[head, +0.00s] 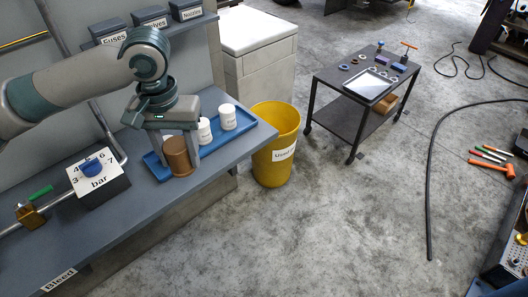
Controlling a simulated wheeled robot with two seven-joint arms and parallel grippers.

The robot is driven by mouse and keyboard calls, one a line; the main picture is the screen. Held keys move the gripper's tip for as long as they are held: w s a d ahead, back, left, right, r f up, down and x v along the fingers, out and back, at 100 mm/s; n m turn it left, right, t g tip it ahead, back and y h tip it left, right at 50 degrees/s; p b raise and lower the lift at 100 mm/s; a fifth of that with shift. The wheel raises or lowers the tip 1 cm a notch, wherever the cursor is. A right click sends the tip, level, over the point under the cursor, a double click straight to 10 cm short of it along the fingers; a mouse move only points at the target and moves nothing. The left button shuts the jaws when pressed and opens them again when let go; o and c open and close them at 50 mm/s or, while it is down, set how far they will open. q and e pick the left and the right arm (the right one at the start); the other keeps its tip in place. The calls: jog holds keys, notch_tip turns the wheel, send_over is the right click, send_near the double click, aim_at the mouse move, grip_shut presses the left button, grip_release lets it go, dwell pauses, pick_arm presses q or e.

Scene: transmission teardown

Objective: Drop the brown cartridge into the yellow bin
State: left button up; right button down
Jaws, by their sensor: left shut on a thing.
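The brown cartridge (178,156) stands upright at the front left part of the blue tray (266,129) on the grey workbench. My left gripper (180,150) points down over it, with its fingers on either side, and is shut on it. The cartridge appears to be still at tray level; whether it touches the tray is hard to tell. The yellow bin (267,172) stands on the floor just off the bench's right end, open at the top, with a partly readable "Used" label. My right gripper is not in view.
Two white cartridges (228,117) stand in the tray, right of my gripper. A gauge block marked "bar" (98,185) and a pipe with a green-handled valve (40,194) are at left. A white-topped cabinet (258,31) stands behind the bin. A black cart (340,92) is further right; floor between is clear.

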pick_arm(q)
jog(key=s+f, duration=0.4)
jog(key=f, duration=0.7)
jog(key=s+f+b, duration=0.1)
jog(key=s+f, duration=0.3)
jog(key=f, duration=0.7)
jog(key=shift+s, duration=0.4)
jog(key=shift+w, duration=0.1)
